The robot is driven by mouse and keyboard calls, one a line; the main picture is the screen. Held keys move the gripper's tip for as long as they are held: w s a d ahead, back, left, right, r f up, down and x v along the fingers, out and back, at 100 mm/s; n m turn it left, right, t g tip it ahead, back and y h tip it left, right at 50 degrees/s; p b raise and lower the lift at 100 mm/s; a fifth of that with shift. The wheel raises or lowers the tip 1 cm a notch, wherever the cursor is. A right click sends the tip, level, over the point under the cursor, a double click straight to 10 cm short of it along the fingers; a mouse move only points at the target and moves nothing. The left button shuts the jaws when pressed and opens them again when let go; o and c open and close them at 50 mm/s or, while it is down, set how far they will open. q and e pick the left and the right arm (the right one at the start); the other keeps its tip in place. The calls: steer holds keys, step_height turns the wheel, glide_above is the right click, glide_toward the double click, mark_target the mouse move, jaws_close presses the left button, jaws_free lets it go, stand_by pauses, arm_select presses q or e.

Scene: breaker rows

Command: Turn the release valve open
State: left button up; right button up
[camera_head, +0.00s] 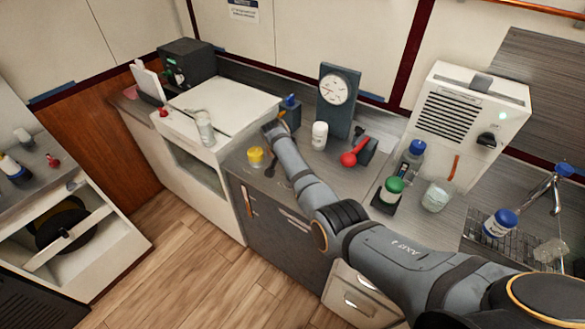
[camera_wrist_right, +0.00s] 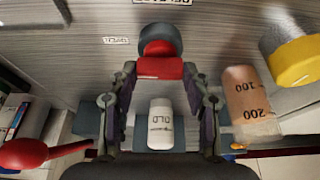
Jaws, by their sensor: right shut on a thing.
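A round knob with a dark grey top and a red front (camera_wrist_right: 160,66) stands between my right fingertips in the wrist view; I take it to be the release valve. My right gripper (camera_wrist_right: 160,72) is shut on its red part. A label strip with upside-down lettering (camera_wrist_right: 162,2) lies beyond it, and a smaller tag (camera_wrist_right: 116,40) is at its left. In the head view my right gripper (camera_head: 276,130) reaches over the counter, and my arm hides most of what it holds. My left gripper is not in view.
A white jar (camera_head: 319,135) stands by the gauge stand (camera_head: 338,100). A red ball-ended lever (camera_head: 348,159) is to their right. A yellow-capped jar (camera_head: 255,157) is close to my right gripper, and a glass beaker (camera_head: 205,130) is on the white top at left.

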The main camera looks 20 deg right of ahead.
stand_by(0.3)
steer(key=o, duration=1.2)
steer(key=shift+c, duration=0.2)
steer(key=v, duration=1.2)
steer(key=shift+f, duration=0.15)
